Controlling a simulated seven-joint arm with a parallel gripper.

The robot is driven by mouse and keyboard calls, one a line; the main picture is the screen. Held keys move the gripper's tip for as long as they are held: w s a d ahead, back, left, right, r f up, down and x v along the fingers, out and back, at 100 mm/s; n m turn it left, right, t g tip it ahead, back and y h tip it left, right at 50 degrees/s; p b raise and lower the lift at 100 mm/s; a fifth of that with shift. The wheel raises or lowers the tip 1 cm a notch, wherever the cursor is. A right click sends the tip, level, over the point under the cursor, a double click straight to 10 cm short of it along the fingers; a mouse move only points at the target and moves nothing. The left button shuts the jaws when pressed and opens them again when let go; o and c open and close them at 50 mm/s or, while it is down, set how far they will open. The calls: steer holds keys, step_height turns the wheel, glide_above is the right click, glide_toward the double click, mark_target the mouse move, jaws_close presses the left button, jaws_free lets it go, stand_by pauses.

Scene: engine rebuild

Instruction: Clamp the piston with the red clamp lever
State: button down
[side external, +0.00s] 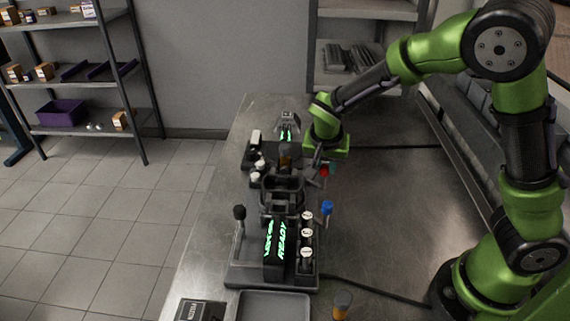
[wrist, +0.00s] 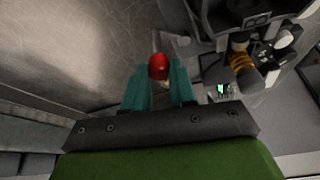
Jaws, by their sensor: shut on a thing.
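The red clamp lever (wrist: 158,66) shows its round red knob between the two teal fingertips of my gripper (wrist: 158,84). The fingers are shut on it. In the side external view my gripper (side external: 326,163) is low at the right side of the grey fixture, with the red lever (side external: 324,170) small and partly hidden below it. A dark upright part with an amber-brown section, possibly the piston (side external: 285,160), stands in the fixture to the left of my gripper. In the wrist view an orange-and-dark part (wrist: 241,64) lies right of the fingers; I cannot tell whether the clamp touches the piston.
A blue-knobbed lever (side external: 327,208) and a black-knobbed lever (side external: 239,212) stand nearer the camera. White-capped cylinders (side external: 307,233) line a station with a green-lit display (side external: 274,250). A grey tray (side external: 273,305) lies at the front. The metal table (side external: 375,235) is mostly bare on the right.

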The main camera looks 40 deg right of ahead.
steer(key=shift+a+m, duration=0.15)
steer(key=shift+m, duration=0.15)
stand_by(0.4)
steer(key=c, duration=0.9)
jaws_free()
steer(key=shift+c, duration=0.2)
steer(key=shift+r, duration=0.1)
steer(key=v, duration=1.6)
steer(key=shift+a+r, duration=0.15)
steer(key=shift+r, duration=0.2)
